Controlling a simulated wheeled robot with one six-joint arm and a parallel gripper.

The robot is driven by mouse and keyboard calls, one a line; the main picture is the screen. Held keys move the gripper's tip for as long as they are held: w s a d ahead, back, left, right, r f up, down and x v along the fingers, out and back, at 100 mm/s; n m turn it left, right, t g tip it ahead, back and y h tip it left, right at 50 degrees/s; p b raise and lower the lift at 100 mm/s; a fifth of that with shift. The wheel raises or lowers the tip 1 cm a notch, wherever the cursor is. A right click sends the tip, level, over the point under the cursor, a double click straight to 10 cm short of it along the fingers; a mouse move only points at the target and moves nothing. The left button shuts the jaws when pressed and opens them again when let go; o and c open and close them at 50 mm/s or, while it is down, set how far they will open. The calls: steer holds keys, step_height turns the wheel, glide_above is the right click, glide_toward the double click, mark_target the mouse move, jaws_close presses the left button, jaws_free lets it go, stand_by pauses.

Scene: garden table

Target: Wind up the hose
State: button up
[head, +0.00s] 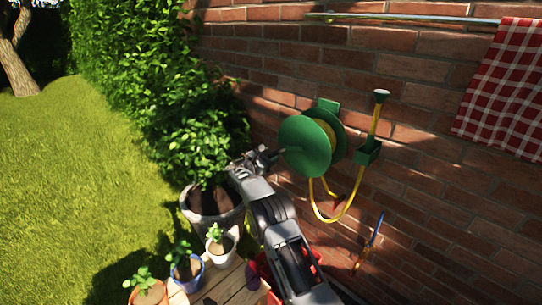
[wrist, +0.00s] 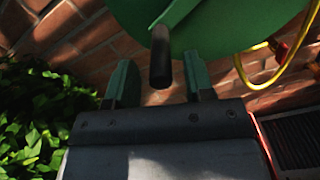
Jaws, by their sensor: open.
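The green hose reel (head: 305,146) is fixed to the brick wall, with yellow hose (head: 328,127) wound on its drum. A loop of hose (head: 322,212) hangs below it and also shows in the wrist view (wrist: 262,82). The reel's disc (wrist: 235,25) fills the top of the wrist view. Its dark crank handle (wrist: 160,58) points down toward my gripper (wrist: 158,80). The gripper is open; its two green-tipped fingers stand either side of the handle in the picture, with no contact visible. In the head view my gripper (head: 264,156) is just left of the disc.
A green holder (head: 368,152) with the hose end stands right of the reel. A leafy potted bush (head: 213,213) is close to my arm's left. Several small potted plants stand on a wooden table (head: 232,284). A checkered cloth (head: 505,90) hangs at right.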

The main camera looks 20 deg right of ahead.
steer(key=shift+w+d, duration=0.15)
steer(key=shift+d, duration=0.2)
jaws_close()
stand_by(0.3)
